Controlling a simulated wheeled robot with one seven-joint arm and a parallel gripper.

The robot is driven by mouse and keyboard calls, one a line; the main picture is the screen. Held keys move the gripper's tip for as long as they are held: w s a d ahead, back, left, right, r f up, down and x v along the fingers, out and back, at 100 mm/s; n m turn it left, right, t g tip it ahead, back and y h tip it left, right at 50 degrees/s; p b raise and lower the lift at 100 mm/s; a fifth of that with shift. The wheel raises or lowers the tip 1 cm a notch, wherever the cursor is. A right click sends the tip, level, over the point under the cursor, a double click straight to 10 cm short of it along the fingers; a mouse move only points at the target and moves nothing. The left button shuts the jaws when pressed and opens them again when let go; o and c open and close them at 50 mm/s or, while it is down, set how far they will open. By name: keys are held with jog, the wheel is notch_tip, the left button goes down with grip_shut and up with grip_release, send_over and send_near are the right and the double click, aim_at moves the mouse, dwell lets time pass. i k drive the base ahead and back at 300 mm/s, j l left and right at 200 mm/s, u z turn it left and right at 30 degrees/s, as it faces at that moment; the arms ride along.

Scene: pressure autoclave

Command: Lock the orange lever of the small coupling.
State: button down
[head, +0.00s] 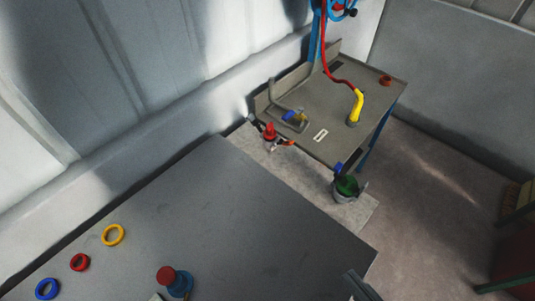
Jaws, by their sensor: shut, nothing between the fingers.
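A small red coupling (269,131) stands at the left front edge of the far grey bench. A small orange piece that looks like its lever (288,142) sticks out to its right. It is too small to tell whether the lever is locked. What looks like the dark tip of my gripper (361,287) shows at the bottom edge, by the right corner of the near table. It looks shut and empty, with most of it cut off by the frame. It is well apart from the coupling and lever.
The near grey table (225,210) holds blue, red and yellow rings (113,235) and a red-topped blue part (174,280). The far bench (310,105) carries a yellow hose end (356,106). A green-topped grey cup (346,187) is at its front corner.

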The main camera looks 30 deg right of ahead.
aim_at(289, 143)
jog(key=i+j+u, duration=0.1)
jog(key=u, duration=0.35)
jog(key=i+u, duration=0.2)
jog(key=u, duration=0.25)
jog(key=i+j+u, duration=0.15)
jog(key=i+z, duration=0.15)
jog(key=z, duration=0.15)
jog(key=i+z, duration=0.25)
jog(key=i+l, duration=0.1)
